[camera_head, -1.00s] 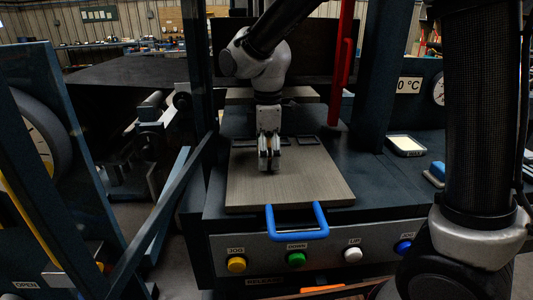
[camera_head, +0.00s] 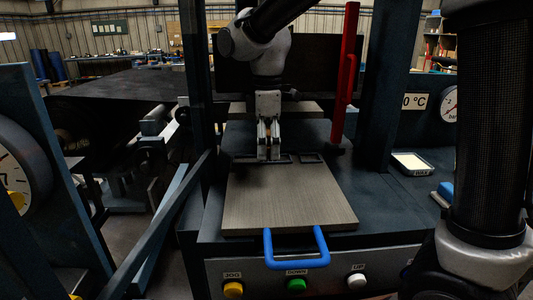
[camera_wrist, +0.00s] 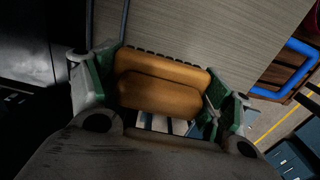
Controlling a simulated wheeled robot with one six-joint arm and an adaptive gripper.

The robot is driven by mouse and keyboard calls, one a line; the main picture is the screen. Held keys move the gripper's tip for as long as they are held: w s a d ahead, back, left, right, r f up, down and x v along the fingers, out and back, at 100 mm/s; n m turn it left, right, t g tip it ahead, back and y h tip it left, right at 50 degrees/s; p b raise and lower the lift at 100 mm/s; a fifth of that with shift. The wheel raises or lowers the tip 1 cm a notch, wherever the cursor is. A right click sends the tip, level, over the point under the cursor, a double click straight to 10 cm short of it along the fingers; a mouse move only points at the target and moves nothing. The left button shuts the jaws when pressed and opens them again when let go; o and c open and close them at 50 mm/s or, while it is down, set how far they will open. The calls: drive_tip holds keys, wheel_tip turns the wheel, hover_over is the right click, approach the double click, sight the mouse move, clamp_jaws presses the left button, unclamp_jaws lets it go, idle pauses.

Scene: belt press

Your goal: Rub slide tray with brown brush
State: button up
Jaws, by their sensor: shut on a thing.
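The slide tray (camera_head: 290,200) is a flat grey-brown plate with a blue handle (camera_head: 297,248) at its front, lying on the dark press bed. Its brushed surface also fills the upper middle of the wrist view (camera_wrist: 205,30). My gripper (camera_head: 269,156) is over the tray's far edge, pointing down. In the wrist view it is shut on the brown brush (camera_wrist: 160,85), whose wooden body sits between the fingers. Dark bristle tufts show along the brush's far edge, against the tray. I cannot tell whether they touch it. The brush is hard to make out in the head view.
A red upright bar (camera_head: 345,75) and dark press posts flank the bed. A white-topped shallow container (camera_head: 411,164) and a blue object (camera_head: 446,190) sit on the right ledge. Yellow, green (camera_head: 296,286) and white buttons line the front panel.

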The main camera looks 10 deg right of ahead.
drive_tip(key=shift+r, duration=0.9)
